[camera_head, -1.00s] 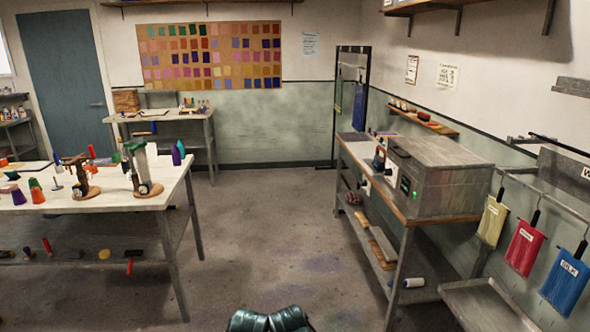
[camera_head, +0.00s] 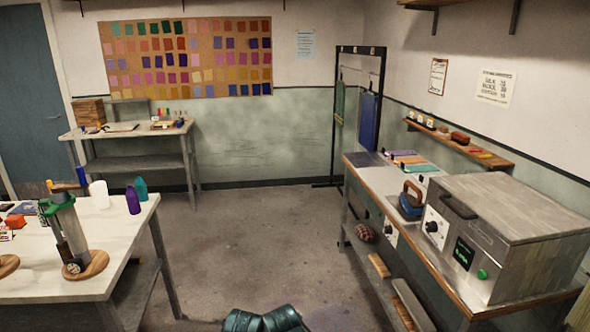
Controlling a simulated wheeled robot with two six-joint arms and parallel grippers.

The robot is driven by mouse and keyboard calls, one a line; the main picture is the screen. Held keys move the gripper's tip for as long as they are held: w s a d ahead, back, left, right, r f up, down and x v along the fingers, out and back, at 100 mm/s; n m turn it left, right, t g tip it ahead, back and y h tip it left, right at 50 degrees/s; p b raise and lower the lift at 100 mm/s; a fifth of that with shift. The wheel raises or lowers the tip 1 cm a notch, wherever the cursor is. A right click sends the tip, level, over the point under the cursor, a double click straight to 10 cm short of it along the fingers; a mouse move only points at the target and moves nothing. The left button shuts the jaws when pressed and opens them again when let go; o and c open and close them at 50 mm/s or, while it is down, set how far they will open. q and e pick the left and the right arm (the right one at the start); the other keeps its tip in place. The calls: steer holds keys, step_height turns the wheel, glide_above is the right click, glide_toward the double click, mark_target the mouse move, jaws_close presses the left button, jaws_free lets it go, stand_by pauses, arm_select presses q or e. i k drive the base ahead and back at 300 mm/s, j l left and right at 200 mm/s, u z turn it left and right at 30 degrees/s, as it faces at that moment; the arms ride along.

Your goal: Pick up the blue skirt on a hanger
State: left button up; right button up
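A dark blue cloth (camera_head: 368,122), which looks like the skirt, hangs from a black standing rack (camera_head: 336,165) at the back of the room, right of the middle. Its hanger is too small to make out clearly. A green cloth (camera_head: 339,115) hangs on the same rack to its left. The rack is well ahead of me, and its lower right part is hidden behind the end of the workbench. Neither of my grippers shows in the head view.
A workbench (camera_head: 440,248) with a grey metal box (camera_head: 520,235) and an iron (camera_head: 411,200) runs along the right. A white-topped table (camera_head: 100,262) stands at left, a small table (camera_head: 125,130) behind it. The floor (camera_head: 250,230) between is clear.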

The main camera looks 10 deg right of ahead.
mark_target(366, 134)
steer(key=i+z, duration=0.25)
steer(key=i, duration=0.35)
steer(key=i+j+z, duration=0.1)
steer(key=i+z, duration=0.15)
steer(key=i, duration=0.4)
steer(key=i+j+z, duration=0.3)
steer(key=i, duration=0.3)
steer(key=l, duration=0.1)
